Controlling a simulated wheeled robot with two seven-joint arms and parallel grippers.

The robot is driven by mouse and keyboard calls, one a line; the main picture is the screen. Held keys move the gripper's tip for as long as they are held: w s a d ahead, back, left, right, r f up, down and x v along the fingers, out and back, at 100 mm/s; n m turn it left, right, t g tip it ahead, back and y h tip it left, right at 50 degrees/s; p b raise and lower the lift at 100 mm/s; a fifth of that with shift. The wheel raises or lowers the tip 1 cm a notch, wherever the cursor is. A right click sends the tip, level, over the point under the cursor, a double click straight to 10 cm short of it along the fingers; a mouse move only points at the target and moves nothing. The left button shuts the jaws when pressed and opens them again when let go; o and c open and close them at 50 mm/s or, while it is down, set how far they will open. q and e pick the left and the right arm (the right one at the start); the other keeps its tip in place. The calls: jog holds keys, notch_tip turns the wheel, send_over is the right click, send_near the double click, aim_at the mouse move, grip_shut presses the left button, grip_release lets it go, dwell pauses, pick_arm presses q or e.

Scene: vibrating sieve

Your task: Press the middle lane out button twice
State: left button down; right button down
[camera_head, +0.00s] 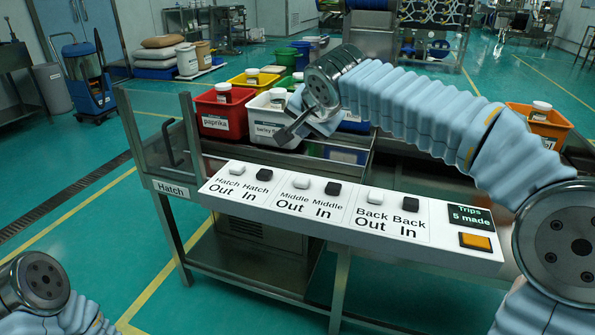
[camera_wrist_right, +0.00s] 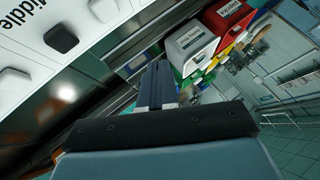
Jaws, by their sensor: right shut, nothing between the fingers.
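The white Middle Out button (camera_head: 302,182) stands raised on the slanted white panel in the head view, left of the black Middle In button (camera_head: 332,188). My right gripper (camera_head: 282,137) is shut and empty. In the head view it shows above and left of the Middle Out button, in front of the white bin and apart from the button. In the wrist view the closed fingers (camera_wrist_right: 158,86) point away from the panel's buttons; the Middle Out button (camera_wrist_right: 103,8) is cut by the top edge. Only part of my left arm shows at lower left; its gripper is out of view.
White and black Hatch buttons (camera_head: 236,170) lie left, Back buttons (camera_head: 374,197) right. A display (camera_head: 469,217) reads "Trips 5 made", above an orange button (camera_head: 475,241). Behind stand a red paprika bin (camera_head: 222,115) and a white bin (camera_head: 265,122). A metal post (camera_head: 190,130) rises at the panel's left.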

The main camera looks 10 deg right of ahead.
jog(key=b, duration=0.4)
send_over(304, 181)
notch_tip(304, 181, down, 7)
jog(key=shift+f, duration=0.2)
jog(key=shift+f+b, duration=0.75)
jog(key=shift+b, duration=0.1)
dwell(1.3)
jog(key=shift+f+b, duration=0.4)
jog(key=shift+b, duration=0.15)
